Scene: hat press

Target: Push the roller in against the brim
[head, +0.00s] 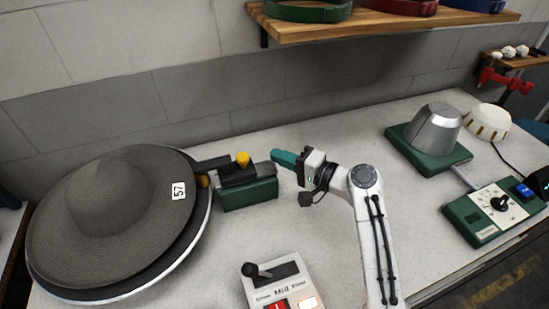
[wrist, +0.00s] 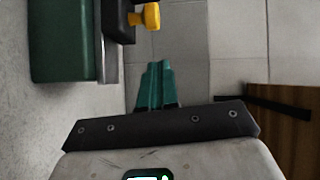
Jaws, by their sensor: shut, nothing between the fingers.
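A wide dark grey hat (head: 105,215) marked 57 lies on a round plate at the left in the head view. Beside its brim is a green block with a black slide (head: 238,171) and a yellow knob (head: 243,159). In the wrist view my fingers (wrist: 156,85) are together, below and right of the yellow knob (wrist: 151,16).
A control box (head: 282,285) with a lever and a red button stands at the front. A metal hat form (head: 435,128) on a green base and a dial box (head: 494,211) stand at the right. A wooden shelf (head: 385,24) hangs above the back. Bare tabletop lies right of my gripper.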

